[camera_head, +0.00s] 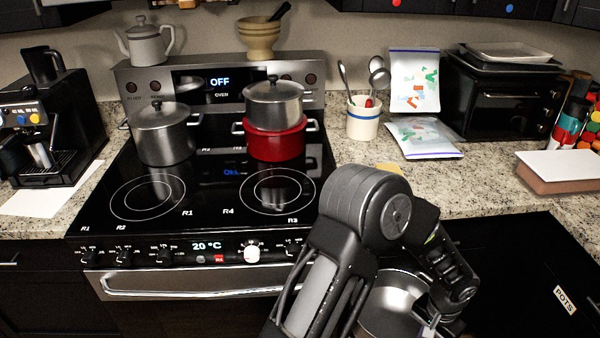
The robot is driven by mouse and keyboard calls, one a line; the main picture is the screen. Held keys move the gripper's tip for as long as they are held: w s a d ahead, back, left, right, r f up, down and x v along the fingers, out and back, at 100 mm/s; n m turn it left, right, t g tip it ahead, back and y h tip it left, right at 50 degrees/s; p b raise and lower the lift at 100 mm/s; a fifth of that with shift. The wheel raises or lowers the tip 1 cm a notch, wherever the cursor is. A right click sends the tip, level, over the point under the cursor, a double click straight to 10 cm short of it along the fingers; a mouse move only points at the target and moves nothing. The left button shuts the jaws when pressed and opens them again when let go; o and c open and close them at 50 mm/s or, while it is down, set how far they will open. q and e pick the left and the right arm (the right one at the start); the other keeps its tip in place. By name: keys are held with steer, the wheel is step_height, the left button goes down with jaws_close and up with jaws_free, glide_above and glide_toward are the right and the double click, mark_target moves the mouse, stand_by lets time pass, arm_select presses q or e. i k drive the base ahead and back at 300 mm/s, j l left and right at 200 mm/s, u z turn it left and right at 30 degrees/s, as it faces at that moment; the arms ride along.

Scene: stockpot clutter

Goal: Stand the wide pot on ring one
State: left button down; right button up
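A wide silver pot (388,304) is at the bottom, right of the stove, partly hidden behind my arm and cut by the frame edge. My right gripper (430,328) is at its right side, low in the frame; its fingers are mostly hidden, so its hold is unclear. My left gripper is out of view. The black stovetop (213,178) has two bare front rings, left (148,198) and right (277,191). R1 is printed right of the left ring and again at the front left corner. A tall silver pot (164,134) stands back left.
A silver pot (274,104) sits on a red pot (276,142) at the back right of the stove. A kettle (144,43) and mortar (260,38) stand on the back panel. A utensil crock (362,118) and bags (424,138) are to the right.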

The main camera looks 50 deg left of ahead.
mark_target(148, 195)
steer(key=k+j+z, duration=0.1)
steer(key=k+j, duration=0.3)
steer(key=k+j+z, duration=0.1)
steer(key=k+j, duration=0.2)
steer(key=k, duration=0.2)
steer(key=k+j+z, duration=0.15)
steer(key=k+j, duration=0.15)
steer(key=k, duration=0.2)
steer(key=k+j+z, duration=0.1)
steer(key=k+j, duration=0.35)
steer(key=k+j+z, duration=0.1)
steer(key=k+j, duration=0.3)
steer(key=k, duration=0.3)
